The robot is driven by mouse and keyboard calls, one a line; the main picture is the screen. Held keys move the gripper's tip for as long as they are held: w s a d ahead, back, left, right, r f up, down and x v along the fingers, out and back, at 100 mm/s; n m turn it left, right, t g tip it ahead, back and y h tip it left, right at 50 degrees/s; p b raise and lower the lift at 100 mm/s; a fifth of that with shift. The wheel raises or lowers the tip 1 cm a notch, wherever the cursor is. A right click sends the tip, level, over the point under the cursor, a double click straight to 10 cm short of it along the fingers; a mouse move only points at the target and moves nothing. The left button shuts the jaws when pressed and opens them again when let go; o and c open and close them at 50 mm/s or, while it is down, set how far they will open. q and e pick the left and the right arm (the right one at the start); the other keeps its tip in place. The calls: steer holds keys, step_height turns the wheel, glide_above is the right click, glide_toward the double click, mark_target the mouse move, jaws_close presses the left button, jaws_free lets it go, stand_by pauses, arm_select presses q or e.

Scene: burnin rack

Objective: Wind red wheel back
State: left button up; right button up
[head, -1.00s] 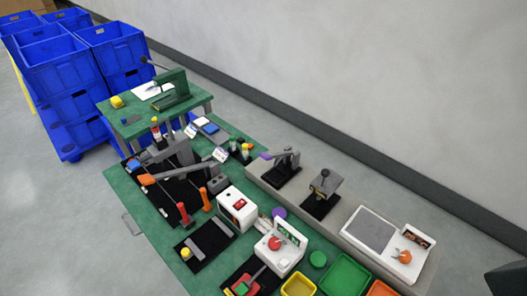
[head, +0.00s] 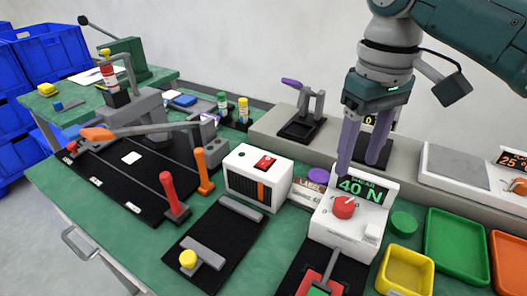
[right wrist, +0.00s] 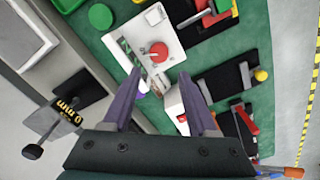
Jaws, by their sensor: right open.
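The red wheel (head: 344,207) is a round red knob with a white pointer mark on top of a white device (head: 340,238). The device's display (head: 361,189) reads 40 N in green. In the right wrist view the red wheel (right wrist: 159,50) lies beyond the fingertips, near the top middle. My right gripper (head: 361,163) has two purple fingers spread apart with nothing between them. It points down above and behind the device, apart from the wheel. My left gripper is not in view.
A white box with a red switch (head: 258,178) stands left of the device. Red and orange upright levers (head: 172,192) stand further left. A green tray (head: 457,245) and a yellow tray (head: 405,270) lie to the right. A grey ledge (head: 285,130) runs behind.

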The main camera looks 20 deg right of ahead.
mark_target(345, 204)
step_height(345, 204, down, 10)
steer(key=b, duration=0.2)
steer(key=shift+b, duration=0.3)
jaws_close()
stand_by(0.3)
